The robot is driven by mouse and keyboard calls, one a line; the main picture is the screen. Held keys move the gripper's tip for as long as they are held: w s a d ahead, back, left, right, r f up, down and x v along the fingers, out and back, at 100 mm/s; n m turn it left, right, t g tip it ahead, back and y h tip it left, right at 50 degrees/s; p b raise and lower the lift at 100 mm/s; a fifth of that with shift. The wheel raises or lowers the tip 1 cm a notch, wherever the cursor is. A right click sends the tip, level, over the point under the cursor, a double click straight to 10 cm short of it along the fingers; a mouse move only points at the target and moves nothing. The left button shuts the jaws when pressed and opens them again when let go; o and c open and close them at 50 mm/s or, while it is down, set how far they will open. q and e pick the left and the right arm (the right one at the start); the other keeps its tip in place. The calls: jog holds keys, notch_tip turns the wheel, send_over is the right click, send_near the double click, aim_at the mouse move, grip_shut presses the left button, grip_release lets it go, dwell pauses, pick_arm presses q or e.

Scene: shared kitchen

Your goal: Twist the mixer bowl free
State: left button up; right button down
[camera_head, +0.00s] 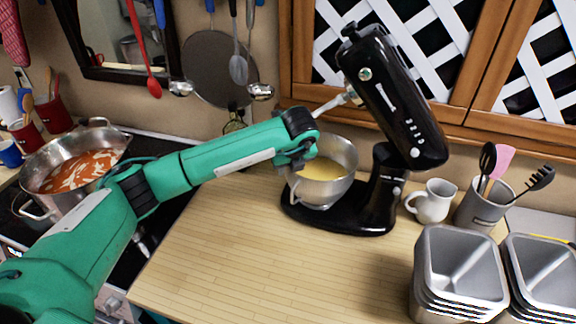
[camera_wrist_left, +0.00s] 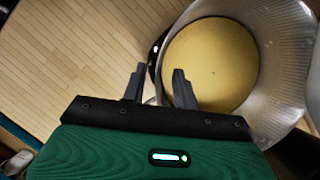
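The steel mixer bowl (camera_head: 325,190) holds yellow batter and sits on the base of the black stand mixer (camera_head: 385,100). The mixer head is tilted up, with the beater raised above the bowl. My left gripper (camera_head: 297,168) is at the bowl's left rim, fingers pointing down. In the left wrist view, the fingers of my left gripper (camera_wrist_left: 157,76) are apart, one over the batter side and one outside the bowl (camera_wrist_left: 285,50). The rim lies between them with a visible gap. Whether a finger touches it, I cannot tell. My right gripper is not in view.
A white jug (camera_head: 431,203) and a utensil crock (camera_head: 482,207) stand right of the mixer. Stacked metal tins (camera_head: 458,265) are at the front right. A pot of red sauce (camera_head: 45,160) is on the stove at left. The wooden counter (camera_head: 250,265) in front is clear.

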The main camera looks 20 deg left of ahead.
aim_at(287, 177)
pick_arm(q)
jog(key=shift+p+x, duration=0.3)
jog(key=shift+x, duration=0.65)
jog(key=shift+w+a+f, duration=0.1)
jog(key=shift+f, duration=0.35)
grip_shut()
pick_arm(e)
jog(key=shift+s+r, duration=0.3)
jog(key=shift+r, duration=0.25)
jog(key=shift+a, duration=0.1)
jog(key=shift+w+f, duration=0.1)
